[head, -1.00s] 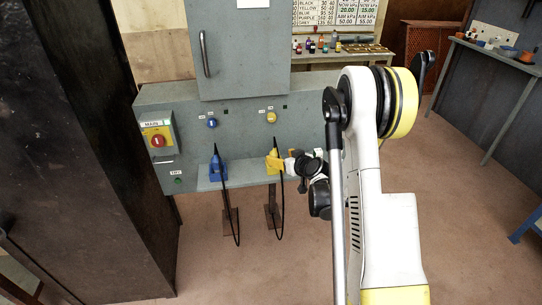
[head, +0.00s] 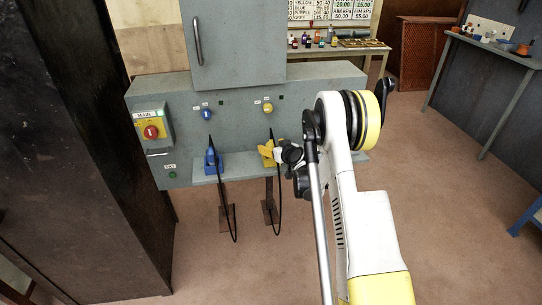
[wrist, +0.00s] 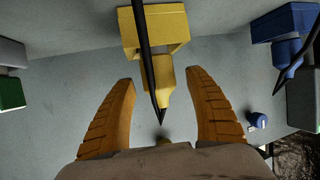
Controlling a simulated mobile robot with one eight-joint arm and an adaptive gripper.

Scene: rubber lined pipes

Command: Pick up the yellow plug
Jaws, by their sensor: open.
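The yellow plug (wrist: 157,32) shows at the top middle of the wrist view, a boxy yellow body with a narrower part pointing toward me. A black cable hangs in front of it. My gripper (wrist: 161,76) is open, its two orange fingers spread left and right. The plug's narrow end shows between the fingertips, with gaps on both sides and no visible contact. In the head view my gripper (head: 266,153) is at the grey cabinet's shelf, and it and my wrist partly hide the plug (head: 269,143).
A blue plug (head: 213,161) with a black cable stands to the left on the same grey shelf (head: 237,165); it also shows in the wrist view (wrist: 287,45). A yellow knob (head: 267,108) and a blue knob (head: 206,113) sit above. A dark cabinet (head: 80,130) stands close at left.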

